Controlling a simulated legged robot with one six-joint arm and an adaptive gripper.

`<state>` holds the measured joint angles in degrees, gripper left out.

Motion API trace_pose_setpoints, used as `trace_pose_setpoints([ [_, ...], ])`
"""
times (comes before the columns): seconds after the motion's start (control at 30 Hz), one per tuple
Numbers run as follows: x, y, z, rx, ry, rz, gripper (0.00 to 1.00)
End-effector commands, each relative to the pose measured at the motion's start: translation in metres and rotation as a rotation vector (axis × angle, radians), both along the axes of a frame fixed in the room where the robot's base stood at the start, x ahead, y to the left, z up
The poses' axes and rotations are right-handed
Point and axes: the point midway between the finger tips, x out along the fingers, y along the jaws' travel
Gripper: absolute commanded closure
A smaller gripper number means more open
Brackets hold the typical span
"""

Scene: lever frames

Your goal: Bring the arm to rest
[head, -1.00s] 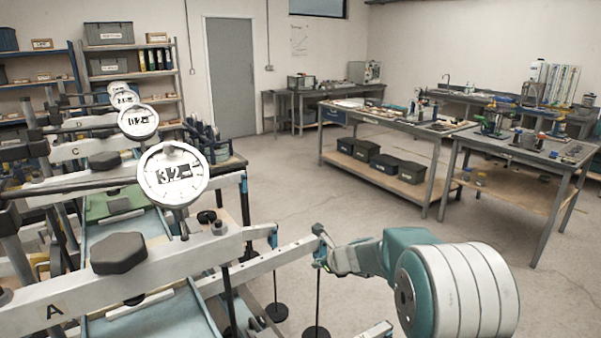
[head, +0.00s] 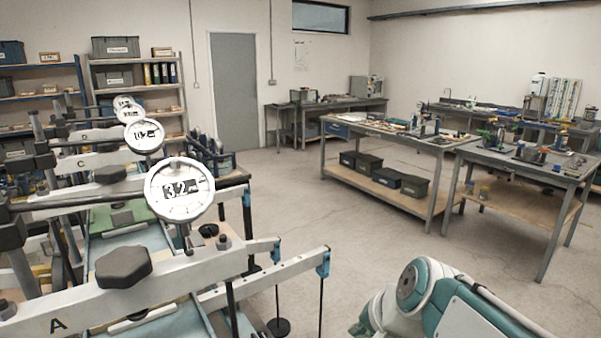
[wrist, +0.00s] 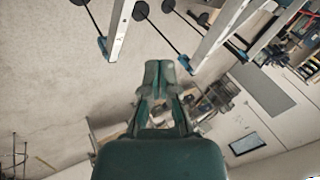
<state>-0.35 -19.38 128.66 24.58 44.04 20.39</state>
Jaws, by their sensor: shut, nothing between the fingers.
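My arm shows at the lower right of the head view, in teal and white, folded back near the bottom edge. The fingers of my gripper are not clear there. In the wrist view my gripper (wrist: 160,72) is shut, with its teal fingers together and nothing between them. It points into open space. The lever frame marked A (head: 60,322) stands at the left of the head view, with a dial reading 32 (head: 180,190). Its lever ends in a blue clip (head: 323,263) with a black rod below. My arm is apart from the lever.
More lever frames with dials (head: 144,136) stand in a row behind. A workbench (head: 378,133) with dark bins below and a second bench (head: 520,160) stand at the right. A grey door (head: 234,88) and shelves (head: 135,88) are at the back. The middle floor is clear.

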Motion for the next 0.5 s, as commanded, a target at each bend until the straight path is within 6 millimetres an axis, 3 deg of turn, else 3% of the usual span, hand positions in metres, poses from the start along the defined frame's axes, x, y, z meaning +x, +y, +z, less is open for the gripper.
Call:
trace_pose_setpoints([
  [0.3,-0.089,-0.037,-0.007,-0.378,-0.073,0.304,1.00],
  [0.5,-0.121,-0.054,-0.015,-0.540,-0.081,0.424,1.00],
])
